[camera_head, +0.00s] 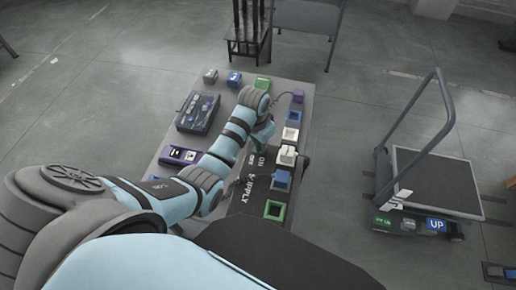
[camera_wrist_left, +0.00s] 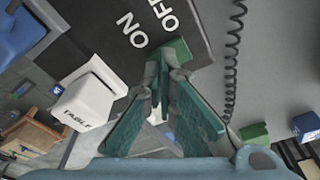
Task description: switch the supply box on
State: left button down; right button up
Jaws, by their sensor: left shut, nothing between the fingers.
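The supply box (camera_head: 259,187) is a dark box with white SUPPLY, ON and OFF lettering, on the grey table in the head view. My left arm partly covers it. In the left wrist view its black face (camera_wrist_left: 96,42) shows ON and OFF. A green block (camera_wrist_left: 177,50) sits by the OFF lettering, just beyond the fingertips; I cannot tell if it is the switch or if it is touched. My left gripper (camera_head: 264,138) is over the far end of the box. Its teal fingers (camera_wrist_left: 163,84) are shut and empty in the wrist view. My right gripper is not in view.
A row of coloured blocks, including a white one (camera_head: 287,156) and a green one (camera_head: 274,210), lines the table's right edge. A dark device (camera_head: 198,112) and a purple unit (camera_head: 180,155) are at left. A coiled cord (camera_wrist_left: 233,60) hangs nearby. A cart (camera_head: 440,182) stands right.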

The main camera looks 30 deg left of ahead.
pick_arm(q)
jog(key=shift+f, duration=0.25)
jog(key=shift+r, duration=0.1)
notch_tip(320, 180, up, 3)
jog(key=p, duration=0.2)
jog(key=shift+p, duration=0.3)
jog(key=shift+w+r, duration=0.1)
jog(key=shift+r, duration=0.2)
jog(key=shift+r+b, duration=0.35)
jog(key=shift+r, duration=1.3)
